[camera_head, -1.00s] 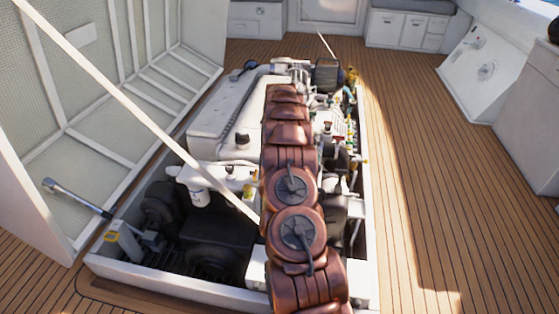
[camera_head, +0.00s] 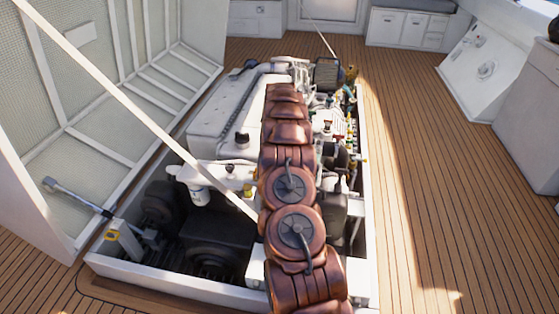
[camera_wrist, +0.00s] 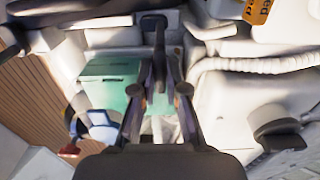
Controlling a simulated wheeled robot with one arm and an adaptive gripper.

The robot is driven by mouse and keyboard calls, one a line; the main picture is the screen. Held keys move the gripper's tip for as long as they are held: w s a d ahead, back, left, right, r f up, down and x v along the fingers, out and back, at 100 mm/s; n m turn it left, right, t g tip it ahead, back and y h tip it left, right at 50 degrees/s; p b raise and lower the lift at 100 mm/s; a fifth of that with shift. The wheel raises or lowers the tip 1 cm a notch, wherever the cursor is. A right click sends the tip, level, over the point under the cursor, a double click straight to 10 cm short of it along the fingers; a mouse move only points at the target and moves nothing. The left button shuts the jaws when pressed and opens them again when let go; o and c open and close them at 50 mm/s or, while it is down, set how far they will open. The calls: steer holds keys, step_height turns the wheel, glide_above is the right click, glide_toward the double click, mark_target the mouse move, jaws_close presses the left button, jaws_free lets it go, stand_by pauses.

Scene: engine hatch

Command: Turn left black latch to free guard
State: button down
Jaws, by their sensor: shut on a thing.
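In the wrist view my gripper (camera_wrist: 160,75) has its two fingers on either side of the lower end of a narrow black latch (camera_wrist: 154,32). It is shut on this latch, which stands upright in the picture between the fingertips. The exact contact is partly hidden by the dark fingers. A pale surface lies behind it; I cannot tell which part is the guard. In the head view my copper-coloured arm reaches over the engine (camera_head: 225,115) and hides the gripper and the latch.
In the wrist view a green box (camera_wrist: 108,82) is left of the fingers. A ribbed white hose (camera_wrist: 245,66) and a black cap (camera_wrist: 279,133) are at right. In the head view a raised hatch (camera_head: 110,85), a diagonal strut (camera_head: 130,108) and open wooden deck (camera_head: 430,170) surround the engine bay.

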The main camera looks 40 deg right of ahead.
steer(key=c, duration=1.2)
jaws_free()
steer(key=shift+r, duration=0.15)
step_height(320, 180, up, 12)
